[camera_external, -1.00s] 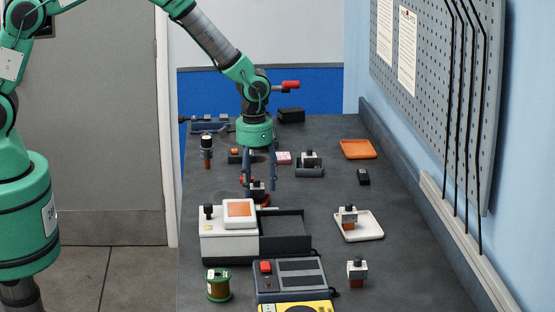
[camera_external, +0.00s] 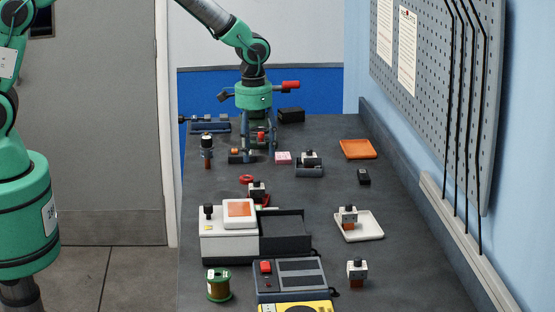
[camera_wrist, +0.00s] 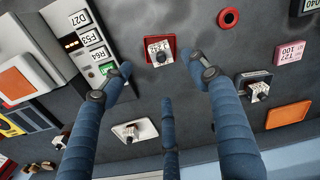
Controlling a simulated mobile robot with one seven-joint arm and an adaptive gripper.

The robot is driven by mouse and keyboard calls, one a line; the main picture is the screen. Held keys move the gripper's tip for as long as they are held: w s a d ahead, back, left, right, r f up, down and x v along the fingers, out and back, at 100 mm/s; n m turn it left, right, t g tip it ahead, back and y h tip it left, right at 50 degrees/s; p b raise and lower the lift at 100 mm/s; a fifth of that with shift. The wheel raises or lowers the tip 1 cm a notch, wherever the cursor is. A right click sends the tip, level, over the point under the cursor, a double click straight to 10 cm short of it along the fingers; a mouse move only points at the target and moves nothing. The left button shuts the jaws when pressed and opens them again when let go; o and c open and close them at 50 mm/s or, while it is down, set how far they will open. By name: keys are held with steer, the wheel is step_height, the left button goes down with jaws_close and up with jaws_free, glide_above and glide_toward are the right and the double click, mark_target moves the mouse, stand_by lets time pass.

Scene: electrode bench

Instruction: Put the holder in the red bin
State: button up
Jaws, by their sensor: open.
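A pale holder (camera_external: 257,187) with a black knob stands in the small red bin (camera_external: 266,201), just behind the white instrument. In the wrist view the holder (camera_wrist: 159,52) sits inside the square red bin (camera_wrist: 173,43). My gripper (camera_external: 258,147) is open and empty, raised and apart from the bin, over the far part of the bench. In the wrist view my spread fingers (camera_wrist: 160,85) frame clear bench below the bin. The bin's near side is partly hidden by the instrument in the external view.
Similar holders stand on a white tray (camera_external: 374,233), on a blue-grey tray (camera_external: 310,173) and on the bare bench (camera_external: 357,274). A red ring (camera_external: 246,179) lies beside the bin. An orange tray (camera_external: 358,149) is at the far right. The bench middle is clear.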

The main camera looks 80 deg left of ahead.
steer(key=shift+r, duration=0.95)
steer(key=s+d+r+m+t, duration=0.1)
steer(key=s+d+r, duration=0.2)
steer(key=s+r, duration=0.35)
steer(key=s+d+r+t, duration=0.1)
steer(key=s+d+r, duration=0.2)
steer(key=r, duration=0.7)
steer(key=s+d+r+m, duration=0.1)
steer(key=s+d+r, duration=0.2)
steer(key=s+r, duration=0.35)
steer(key=s+d+r+m+t, duration=0.1)
steer(key=s+d+r, duration=0.1)
steer(key=s, duration=0.6)
steer(key=s+d+r+m+t, duration=0.1)
steer(key=s+r, duration=0.3)
steer(key=s, duration=0.5)
steer(key=s+d+r+m+t, duration=0.1)
steer(key=s+d+r, duration=0.2)
steer(key=s, duration=0.5)
steer(key=shift+s+d, duration=0.35)
